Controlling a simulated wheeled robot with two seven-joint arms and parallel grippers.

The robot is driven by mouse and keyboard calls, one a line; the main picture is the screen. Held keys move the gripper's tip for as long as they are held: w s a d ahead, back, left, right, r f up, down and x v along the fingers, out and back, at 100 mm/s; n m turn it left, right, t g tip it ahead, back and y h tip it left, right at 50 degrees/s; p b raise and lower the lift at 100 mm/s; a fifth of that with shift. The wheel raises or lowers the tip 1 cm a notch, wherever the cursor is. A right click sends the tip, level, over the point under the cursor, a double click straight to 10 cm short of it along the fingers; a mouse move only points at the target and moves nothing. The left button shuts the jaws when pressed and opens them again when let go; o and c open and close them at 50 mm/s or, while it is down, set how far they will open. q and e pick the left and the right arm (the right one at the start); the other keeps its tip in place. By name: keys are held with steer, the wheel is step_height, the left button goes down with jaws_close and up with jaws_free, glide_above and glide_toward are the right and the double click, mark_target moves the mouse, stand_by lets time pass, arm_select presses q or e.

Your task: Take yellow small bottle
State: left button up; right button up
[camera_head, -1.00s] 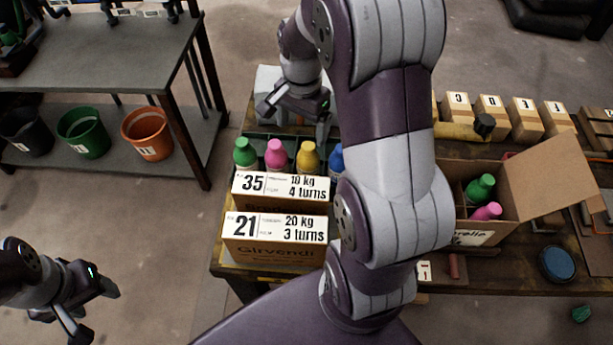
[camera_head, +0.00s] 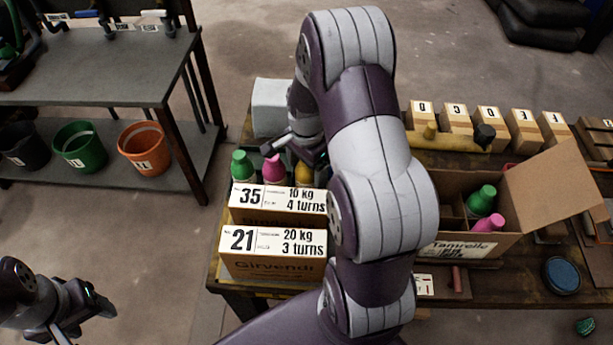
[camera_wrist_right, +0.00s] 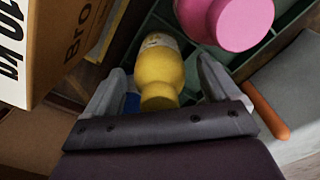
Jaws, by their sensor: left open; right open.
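The yellow small bottle (camera_head: 303,174) stands in a row behind the box marked 35, partly covered by my right gripper and the box. In the right wrist view the yellow bottle (camera_wrist_right: 158,75) lies between the two open fingers of my right gripper (camera_wrist_right: 160,66); I cannot tell whether either finger touches it. In the head view my right gripper (camera_head: 298,150) is right at the bottle, its fingers partly hidden. My left gripper (camera_head: 88,318) is open and empty over the floor at the lower left, cut by the frame edge.
A pink bottle (camera_head: 273,170) and a green bottle (camera_head: 242,166) stand beside the yellow one. Boxes marked 35 (camera_head: 277,203) and 21 (camera_head: 272,243) stand in front. An open carton (camera_head: 465,247) with green and pink bottles is to the right. A blue patch (camera_wrist_right: 131,103) shows beside the left finger.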

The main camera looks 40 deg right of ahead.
steer(key=shift+r, duration=0.2)
steer(key=c, duration=1.4)
